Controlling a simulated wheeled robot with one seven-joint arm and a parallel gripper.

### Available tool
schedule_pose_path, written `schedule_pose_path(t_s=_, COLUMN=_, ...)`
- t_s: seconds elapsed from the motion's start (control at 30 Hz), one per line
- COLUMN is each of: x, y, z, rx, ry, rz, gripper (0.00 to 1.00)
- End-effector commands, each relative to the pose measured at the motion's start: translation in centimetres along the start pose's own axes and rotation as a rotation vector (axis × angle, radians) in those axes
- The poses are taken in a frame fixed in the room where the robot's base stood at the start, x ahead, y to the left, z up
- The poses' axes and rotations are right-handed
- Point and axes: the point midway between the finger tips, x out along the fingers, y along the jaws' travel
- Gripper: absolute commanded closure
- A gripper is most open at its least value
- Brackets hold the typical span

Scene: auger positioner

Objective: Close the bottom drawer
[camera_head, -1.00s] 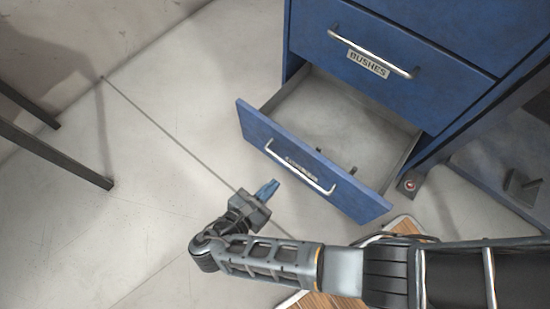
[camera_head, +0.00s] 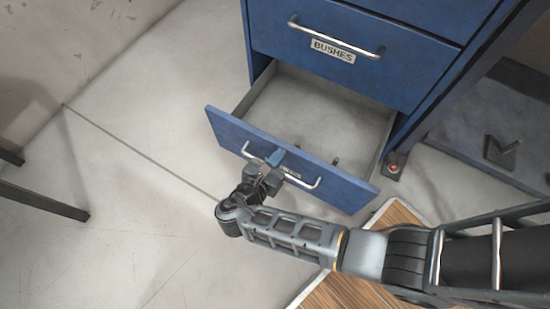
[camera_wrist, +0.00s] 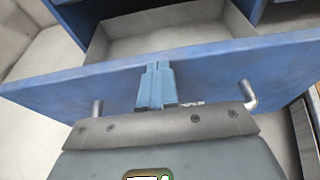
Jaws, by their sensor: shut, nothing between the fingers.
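The bottom drawer (camera_head: 225,128) of the blue cabinet is pulled well out, with its grey inside showing. Its front has a silver bar handle (camera_head: 309,186) and a label partly covered by my gripper. My gripper (camera_head: 276,157) is shut and empty, in front of the drawer's front panel near the middle of the handle. In the wrist view the blue fingertips (camera_wrist: 156,70) overlap the front panel (camera_wrist: 225,75), between the two ends of the handle; I cannot tell whether they touch it. A few small dark items (camera_head: 334,161) lie inside the drawer.
The drawer above, labelled BUSHES (camera_head: 333,50), is shut. A small block with a red button (camera_head: 394,167) is on the floor right of the drawer. A wooden board (camera_head: 398,215) lies at the lower right. Dark table legs (camera_head: 45,203) stand at the left. The floor left of the drawer is clear.

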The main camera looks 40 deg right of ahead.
Motion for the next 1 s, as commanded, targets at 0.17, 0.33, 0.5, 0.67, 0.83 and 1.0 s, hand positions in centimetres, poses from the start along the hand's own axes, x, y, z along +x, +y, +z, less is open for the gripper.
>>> schedule_pose_path(t_s=0.17, x=0.0, y=0.0, z=0.0, rx=0.000, ry=0.000, rz=0.000, gripper=1.00)
schedule_pose_path(t_s=0.33, x=0.2, y=0.0, z=0.1, rx=0.000, ry=0.000, rz=0.000, gripper=1.00)
schedule_pose_path(t_s=0.5, x=1.5, y=-0.1, z=0.7, rx=0.000, ry=-0.001, rz=-0.003, gripper=1.00)
schedule_pose_path(t_s=0.67, x=3.7, y=-0.1, z=1.5, rx=0.000, ry=0.000, rz=-0.005, gripper=1.00)
schedule_pose_path(t_s=0.83, x=6.7, y=-0.1, z=2.4, rx=0.001, ry=0.000, rz=-0.005, gripper=1.00)
schedule_pose_path(t_s=1.0, x=9.8, y=-0.1, z=3.3, rx=0.001, ry=0.000, rz=-0.005, gripper=1.00)
